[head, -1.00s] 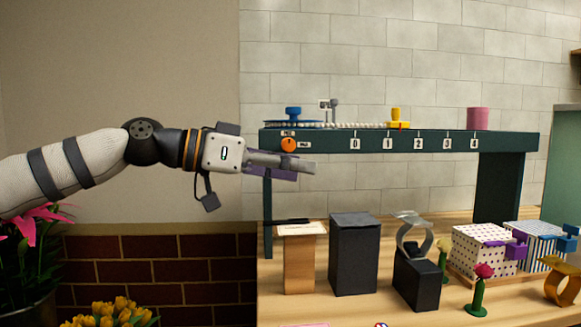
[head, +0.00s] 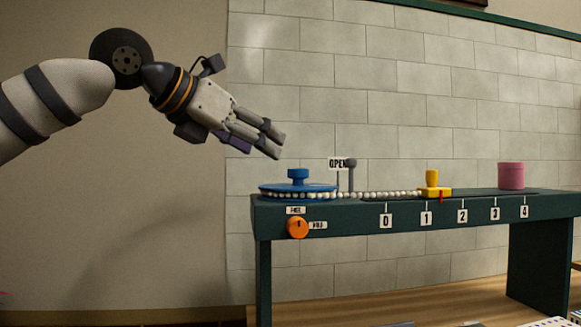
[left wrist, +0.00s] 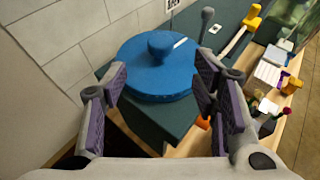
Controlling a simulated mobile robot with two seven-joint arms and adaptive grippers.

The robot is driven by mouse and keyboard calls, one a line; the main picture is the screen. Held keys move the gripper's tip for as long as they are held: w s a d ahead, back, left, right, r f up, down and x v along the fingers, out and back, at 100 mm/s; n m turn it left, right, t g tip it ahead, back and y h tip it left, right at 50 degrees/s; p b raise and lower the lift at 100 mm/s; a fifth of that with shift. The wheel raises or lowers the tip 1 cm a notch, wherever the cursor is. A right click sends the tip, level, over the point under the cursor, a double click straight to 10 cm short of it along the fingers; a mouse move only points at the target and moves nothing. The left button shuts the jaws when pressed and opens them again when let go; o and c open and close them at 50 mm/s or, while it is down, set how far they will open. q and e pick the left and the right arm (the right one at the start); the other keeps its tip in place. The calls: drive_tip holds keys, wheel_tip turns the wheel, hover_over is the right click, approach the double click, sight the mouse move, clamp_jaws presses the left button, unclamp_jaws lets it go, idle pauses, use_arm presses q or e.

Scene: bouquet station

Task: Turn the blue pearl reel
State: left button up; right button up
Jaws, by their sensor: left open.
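The blue pearl reel (head: 297,188) lies flat at the left end of the dark green raised shelf, with a blue knob (head: 298,174) standing up from its middle. A string of white pearls (head: 390,195) runs from it to the right to a yellow slider (head: 433,190) near the 1 mark. My left gripper (head: 274,146) is open and empty, above and slightly left of the knob, pointing down to the right. In the left wrist view the reel (left wrist: 152,82) shows between and beyond the open fingers, apart from them. My right gripper is not in view.
The dark green shelf (head: 400,214) carries an orange dial (head: 298,227) on its front, labelled FREE and HOLD. An OPEN sign (head: 338,163) and a grey lever (head: 351,172) stand just right of the reel. A pink cylinder (head: 511,176) stands farther right.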

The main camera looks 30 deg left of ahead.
sight(298, 182)
use_arm(q)
drive_tip(key=x, duration=1.1)
drive_tip(key=shift+s+f, duration=0.1)
drive_tip(key=shift+f, duration=0.05)
clamp_jaws()
